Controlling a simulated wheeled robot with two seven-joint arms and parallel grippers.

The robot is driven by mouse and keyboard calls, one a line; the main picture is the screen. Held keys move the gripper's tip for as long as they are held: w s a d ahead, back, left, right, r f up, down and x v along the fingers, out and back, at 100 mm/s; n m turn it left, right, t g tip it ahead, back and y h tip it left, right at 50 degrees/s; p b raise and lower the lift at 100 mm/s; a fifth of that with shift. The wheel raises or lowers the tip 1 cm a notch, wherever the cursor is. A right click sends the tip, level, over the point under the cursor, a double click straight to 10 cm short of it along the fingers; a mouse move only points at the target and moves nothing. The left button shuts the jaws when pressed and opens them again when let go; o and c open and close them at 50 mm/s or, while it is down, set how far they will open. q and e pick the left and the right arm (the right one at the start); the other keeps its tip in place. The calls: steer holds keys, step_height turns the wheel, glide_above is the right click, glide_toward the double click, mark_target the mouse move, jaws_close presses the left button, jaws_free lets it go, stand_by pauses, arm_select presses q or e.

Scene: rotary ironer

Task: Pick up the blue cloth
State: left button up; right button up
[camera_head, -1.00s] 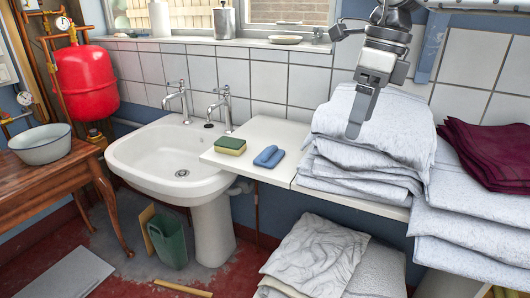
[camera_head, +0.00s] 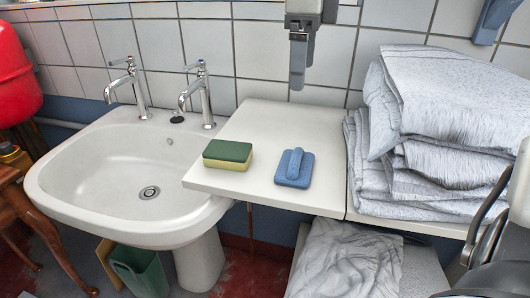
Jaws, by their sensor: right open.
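The blue cloth (camera_head: 294,170) is a small folded pad with a raised strip on top. It lies on the white shelf (camera_head: 262,125) beside the sink, to the right of a green and yellow sponge (camera_head: 228,154). My right gripper (camera_head: 297,82) hangs pointing down at the top centre, above and behind the cloth in the picture. It is apart from the cloth, open and empty; its fingers overlap in this view.
The white sink (camera_head: 75,180) with two chrome taps is on the left. A stack of folded white towels (camera_head: 450,95) stands close on the right. Crumpled white cloth (camera_head: 345,265) lies below the shelf.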

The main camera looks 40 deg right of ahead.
steer(key=w+f, duration=0.1)
steer(key=b, duration=0.2)
glide_above(296, 156)
steer(key=f, duration=1)
steer(key=shift+w+d, duration=0.1)
steer(key=shift+d, duration=0.2)
steer(key=shift+a+f+b, duration=0.15)
steer(key=shift+f, duration=1.45)
steer(key=shift+a+f+b, duration=0.1)
steer(key=shift+f+b, duration=0.05)
steer(key=shift+f, duration=1.45)
steer(key=c, duration=1.1)
